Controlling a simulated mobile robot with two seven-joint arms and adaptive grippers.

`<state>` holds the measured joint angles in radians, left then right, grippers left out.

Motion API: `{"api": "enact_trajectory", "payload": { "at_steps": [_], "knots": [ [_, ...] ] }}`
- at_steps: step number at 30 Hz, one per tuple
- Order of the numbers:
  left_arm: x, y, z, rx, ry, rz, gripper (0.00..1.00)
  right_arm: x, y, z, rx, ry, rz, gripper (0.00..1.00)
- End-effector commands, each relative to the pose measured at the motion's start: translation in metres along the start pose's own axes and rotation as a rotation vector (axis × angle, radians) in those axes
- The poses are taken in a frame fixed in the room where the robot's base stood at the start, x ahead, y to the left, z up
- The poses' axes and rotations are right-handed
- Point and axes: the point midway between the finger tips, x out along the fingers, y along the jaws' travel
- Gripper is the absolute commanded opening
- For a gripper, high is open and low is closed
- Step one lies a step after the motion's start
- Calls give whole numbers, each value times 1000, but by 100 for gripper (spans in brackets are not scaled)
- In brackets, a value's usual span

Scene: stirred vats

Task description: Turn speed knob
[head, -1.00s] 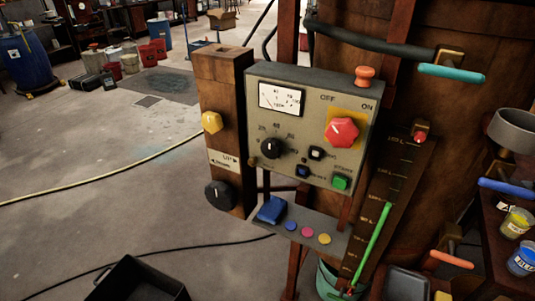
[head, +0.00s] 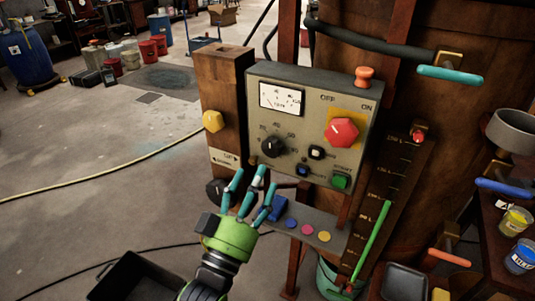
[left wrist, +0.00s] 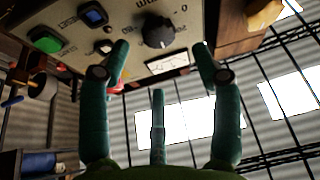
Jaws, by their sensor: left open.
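The speed knob (head: 271,146) is a round black dial with a white pointer line and numbers around it. It sits on the grey control panel (head: 320,95), below the white gauge (head: 281,98), and also shows in the left wrist view (left wrist: 156,32). My left gripper (head: 253,178) has a green body and teal fingers. It is open and empty, with its fingers pointing up at the panel's lower left. The fingertips are a little below the knob and appear apart from it. In the left wrist view, the knob lies beyond the spread fingers. My right gripper is not in view.
A wooden post (head: 223,93) with a yellow knob (head: 213,121) stands left. A shelf (head: 338,239) with coloured buttons juts below.

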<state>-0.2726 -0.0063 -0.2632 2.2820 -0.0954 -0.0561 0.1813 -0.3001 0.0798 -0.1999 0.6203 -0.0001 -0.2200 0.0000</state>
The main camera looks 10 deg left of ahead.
Motion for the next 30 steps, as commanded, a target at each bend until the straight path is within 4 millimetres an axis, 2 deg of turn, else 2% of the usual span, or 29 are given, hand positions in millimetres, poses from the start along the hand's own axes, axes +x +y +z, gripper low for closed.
{"api": "enact_trajectory", "payload": {
  "at_steps": [6,12,23,24,27,30],
  "knots": [
    [36,0,-2,0,0,0,64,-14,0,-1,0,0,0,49],
    [58,0,0,-1,-2,-1,64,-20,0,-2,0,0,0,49],
    [63,0,2,0,-4,-1,64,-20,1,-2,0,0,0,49],
    [63,0,2,0,-4,-1,48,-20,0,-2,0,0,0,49],
    [63,0,2,0,-4,-1,10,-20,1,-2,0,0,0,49],
    [63,0,1,1,-3,-1,10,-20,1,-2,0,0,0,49]
  ]
}}
